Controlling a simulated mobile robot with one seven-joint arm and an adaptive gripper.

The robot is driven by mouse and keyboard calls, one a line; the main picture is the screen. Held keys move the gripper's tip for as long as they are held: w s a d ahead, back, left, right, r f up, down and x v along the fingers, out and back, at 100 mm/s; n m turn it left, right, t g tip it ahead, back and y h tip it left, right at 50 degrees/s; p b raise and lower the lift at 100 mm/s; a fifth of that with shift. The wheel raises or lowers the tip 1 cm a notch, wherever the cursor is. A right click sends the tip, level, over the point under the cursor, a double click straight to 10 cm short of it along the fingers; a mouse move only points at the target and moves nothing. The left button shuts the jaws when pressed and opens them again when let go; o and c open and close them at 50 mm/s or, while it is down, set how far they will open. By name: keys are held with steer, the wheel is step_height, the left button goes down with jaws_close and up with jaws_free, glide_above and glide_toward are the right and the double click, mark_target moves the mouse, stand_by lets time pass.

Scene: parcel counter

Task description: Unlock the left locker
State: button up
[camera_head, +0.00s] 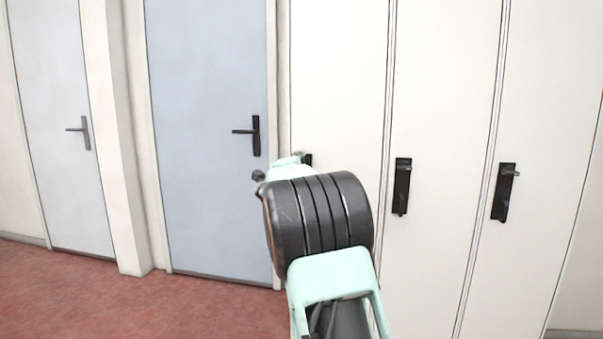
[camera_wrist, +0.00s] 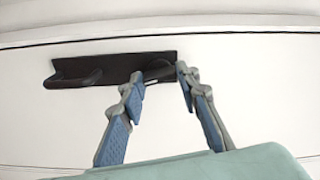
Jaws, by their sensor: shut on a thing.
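The left locker (camera_head: 338,70) is the leftmost of three tall white doors in the head view, and it is shut. Its black lock plate (camera_head: 308,159) is mostly hidden behind my arm. In the wrist view the plate (camera_wrist: 112,67) lies across the door, with a black handle (camera_wrist: 74,79) at its left end. My gripper (camera_wrist: 170,72) is at the plate's right end, its blue-grey fingers closed on a small dark lock knob (camera_wrist: 163,74). The fingertips hide much of the knob, and I cannot tell how it is turned.
The middle locker's black handle (camera_head: 402,186) and the right locker's black handle (camera_head: 503,192) are to the right of my arm. A blue-grey door (camera_head: 208,80) and a paler door (camera_head: 60,180) are at left. The red floor (camera_head: 150,308) is clear at lower left.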

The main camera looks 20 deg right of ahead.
steer(key=shift+m+b, duration=0.6)
steer(key=shift+m, duration=0.5)
steer(key=o, duration=1.2)
steer(key=shift+c, duration=0.2)
steer(key=v, duration=1.2)
steer(key=shift+d, duration=0.1)
